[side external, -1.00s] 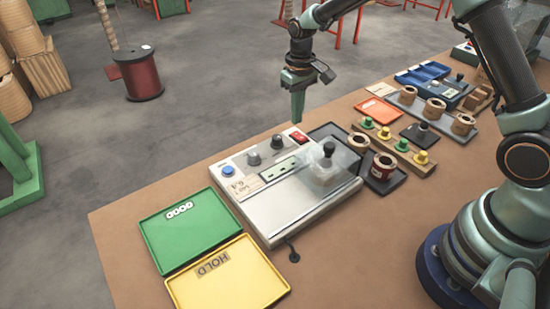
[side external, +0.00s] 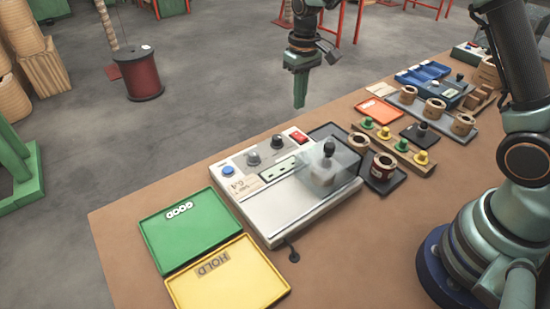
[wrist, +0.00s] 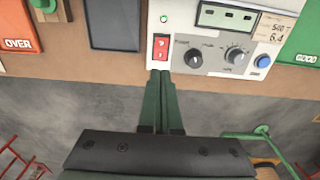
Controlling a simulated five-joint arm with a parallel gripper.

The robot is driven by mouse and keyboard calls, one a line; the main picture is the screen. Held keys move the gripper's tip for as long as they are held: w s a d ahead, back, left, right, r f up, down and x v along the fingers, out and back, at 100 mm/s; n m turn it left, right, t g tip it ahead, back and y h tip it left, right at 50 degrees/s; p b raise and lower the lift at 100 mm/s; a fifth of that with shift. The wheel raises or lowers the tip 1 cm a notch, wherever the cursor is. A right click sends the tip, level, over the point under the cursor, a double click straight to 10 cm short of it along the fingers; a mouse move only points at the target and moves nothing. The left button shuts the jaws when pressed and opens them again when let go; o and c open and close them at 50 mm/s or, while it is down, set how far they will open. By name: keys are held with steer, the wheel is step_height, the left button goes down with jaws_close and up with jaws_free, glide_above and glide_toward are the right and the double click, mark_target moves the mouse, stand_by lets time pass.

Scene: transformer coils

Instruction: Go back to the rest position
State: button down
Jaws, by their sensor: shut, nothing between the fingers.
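My gripper (side external: 299,104) hangs in the air above the far edge of the table, pointing down. It is shut and empty. In the wrist view its fingers (wrist: 160,74) are together, with their tips in line with the near side of a grey test unit (wrist: 205,50), beside its red switch. In the side view the test unit (side external: 290,208) sits below and to the left of the gripper, apart from it.
A green GOOD tray (side external: 190,233) and a yellow HOLD tray (side external: 227,284) lie left of the unit.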

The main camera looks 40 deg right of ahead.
steer(key=s+r+t, duration=0.2)
steer(key=s+r, duration=0.5)
steer(key=r, duration=0.3)
steer(key=s+d+r+t, duration=0.1)
steer(key=s+r+t, duration=0.1)
steer(key=s, duration=1)
steer(key=shift+s+d+r+t, duration=0.15)
steer(key=shift+d+r+t, duration=0.2)
steer(key=shift+t, duration=0.35)
